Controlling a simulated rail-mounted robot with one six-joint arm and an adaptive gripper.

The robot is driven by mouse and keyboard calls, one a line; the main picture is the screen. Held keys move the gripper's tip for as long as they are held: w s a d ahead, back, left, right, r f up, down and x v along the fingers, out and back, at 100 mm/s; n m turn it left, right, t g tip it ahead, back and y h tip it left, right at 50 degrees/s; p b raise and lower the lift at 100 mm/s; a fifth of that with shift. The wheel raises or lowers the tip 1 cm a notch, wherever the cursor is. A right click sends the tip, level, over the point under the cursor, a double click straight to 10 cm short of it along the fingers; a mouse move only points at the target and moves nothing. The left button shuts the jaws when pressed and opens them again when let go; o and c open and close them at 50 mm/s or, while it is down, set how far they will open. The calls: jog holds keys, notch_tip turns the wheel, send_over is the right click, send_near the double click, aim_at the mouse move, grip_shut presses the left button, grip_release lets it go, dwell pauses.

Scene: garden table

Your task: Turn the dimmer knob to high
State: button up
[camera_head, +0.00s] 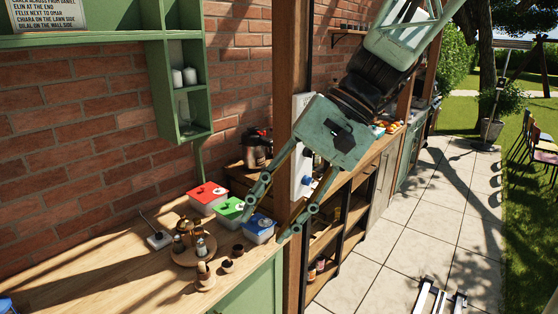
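A white panel (297,186) is mounted on the wooden post, partly hidden behind my gripper. A small blue round part (307,181) shows on it between my gripper's fingers; it looks like a knob, but its setting and any markings are too small to read. My gripper (267,226) hangs in front of the post with its two green fingers spread wide and nothing between the tips. In the picture the fingers straddle the lower part of the panel. I cannot tell how far the tips are from it.
A wooden counter (95,278) holds containers with red (207,192), green (230,207) and blue (259,222) lids, the blue one by the fingertips. A round wooden tray (185,257) with small items stands nearby. The wooden post (285,75) rises behind my gripper. The paved path (400,240) is mostly open.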

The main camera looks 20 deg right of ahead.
jog(key=w+d+m+t+y, duration=0.25)
jog(key=w+d, duration=0.35)
jog(key=w, duration=0.7)
jog(key=m+t+y+p, duration=0.1)
jog(key=m+t, duration=0.9)
jog(key=t, duration=0.1)
send_near(312, 153)
jog(key=shift+n, duration=0.25)
jog(key=v, duration=0.4)
jog(key=shift+s+d+f, duration=0.1)
jog(key=shift+s+d, duration=0.05)
jog(key=shift+d, duration=0.2)
jog(key=shift+a, duration=0.15)
jog(key=shift+x, duration=6.85)
